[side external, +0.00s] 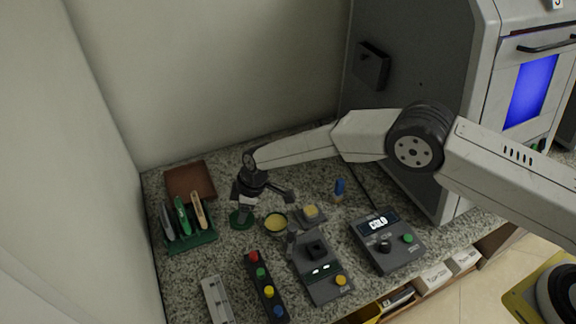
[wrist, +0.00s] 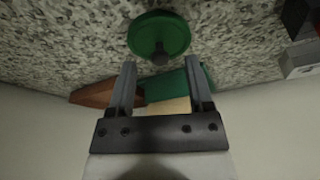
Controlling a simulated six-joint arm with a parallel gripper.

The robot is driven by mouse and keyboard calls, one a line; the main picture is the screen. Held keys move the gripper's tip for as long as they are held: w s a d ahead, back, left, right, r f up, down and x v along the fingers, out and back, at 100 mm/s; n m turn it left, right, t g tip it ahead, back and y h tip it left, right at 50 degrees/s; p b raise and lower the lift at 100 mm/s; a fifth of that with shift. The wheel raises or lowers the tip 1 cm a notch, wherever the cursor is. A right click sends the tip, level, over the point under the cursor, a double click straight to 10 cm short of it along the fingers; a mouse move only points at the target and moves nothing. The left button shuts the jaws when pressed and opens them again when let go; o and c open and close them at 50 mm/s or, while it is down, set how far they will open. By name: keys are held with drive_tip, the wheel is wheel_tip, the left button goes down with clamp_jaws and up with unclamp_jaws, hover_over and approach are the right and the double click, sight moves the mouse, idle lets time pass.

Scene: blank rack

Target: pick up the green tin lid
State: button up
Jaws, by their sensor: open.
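The green tin lid (wrist: 172,36) is a round disc with a dark knob, lying on the speckled counter. In the side view the lid (side external: 237,221) is partly hidden by my gripper (side external: 244,207), which is over it. In the wrist view my gripper (wrist: 160,66) is open and empty, its two fingers apart. The lid shows just beyond the fingertips, with its knob roughly centred between them. I cannot tell the exact height of the fingertips above the lid.
A tin with yellow contents (side external: 275,223) stands just right of the lid. A green rack (side external: 203,239) with several handles and a brown board (side external: 186,178) are to the left. A dark device (side external: 322,283) and a button strip (side external: 262,283) are in front.

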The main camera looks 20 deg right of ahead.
drive_tip(key=shift+x, duration=0.9)
drive_tip(key=shift+c, duration=0.2)
clamp_jaws()
